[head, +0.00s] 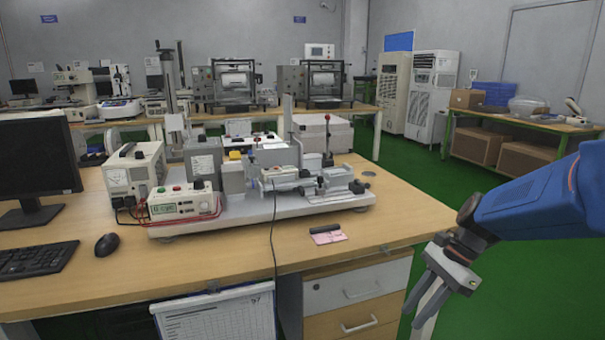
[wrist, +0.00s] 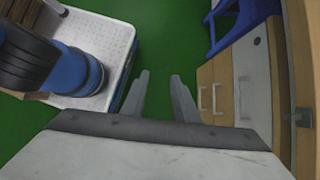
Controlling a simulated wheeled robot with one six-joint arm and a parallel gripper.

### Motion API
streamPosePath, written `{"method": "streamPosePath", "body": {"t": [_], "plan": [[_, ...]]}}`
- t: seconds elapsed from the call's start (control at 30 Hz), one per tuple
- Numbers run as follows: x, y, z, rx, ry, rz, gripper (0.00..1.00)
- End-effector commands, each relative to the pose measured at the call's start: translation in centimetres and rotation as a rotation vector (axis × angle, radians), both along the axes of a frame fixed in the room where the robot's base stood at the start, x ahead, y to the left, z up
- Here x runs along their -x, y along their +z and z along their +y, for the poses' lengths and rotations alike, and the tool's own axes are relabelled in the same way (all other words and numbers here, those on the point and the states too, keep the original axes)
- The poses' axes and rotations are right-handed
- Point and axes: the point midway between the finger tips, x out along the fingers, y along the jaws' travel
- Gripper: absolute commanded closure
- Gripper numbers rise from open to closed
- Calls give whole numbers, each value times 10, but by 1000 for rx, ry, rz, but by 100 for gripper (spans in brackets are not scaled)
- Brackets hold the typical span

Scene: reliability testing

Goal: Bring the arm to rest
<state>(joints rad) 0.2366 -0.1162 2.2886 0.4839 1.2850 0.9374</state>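My gripper (head: 428,302) hangs at the right of the head view, at the end of my blue arm, pointing down beside the right end of the wooden desk (head: 385,213). In the wrist view my gripper (wrist: 160,88) shows two grey fingers spread apart with green floor between them. It is open and holds nothing. The fingers appear clear of the desk and its drawers.
On the desk stand a test rig (head: 300,200), a monitor (head: 38,160), a keyboard (head: 35,258) and a mouse (head: 107,244). Drawers (head: 355,290) are below the desk's right end. Green floor (head: 540,275) is open to the right. A side table (head: 515,122) holds bins.

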Motion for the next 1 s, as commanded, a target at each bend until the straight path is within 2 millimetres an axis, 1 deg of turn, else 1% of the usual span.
{"method": "streamPosePath", "body": {"t": [0.03,0.1,0.5,0.8,1.0], "plan": [[9,5,1,25,55,-50,73],[21,8,1,60,136,-116,73],[80,26,-6,270,612,-460,73],[117,36,-17,450,982,-679,73],[133,41,-24,560,1188,-779,73]]}}
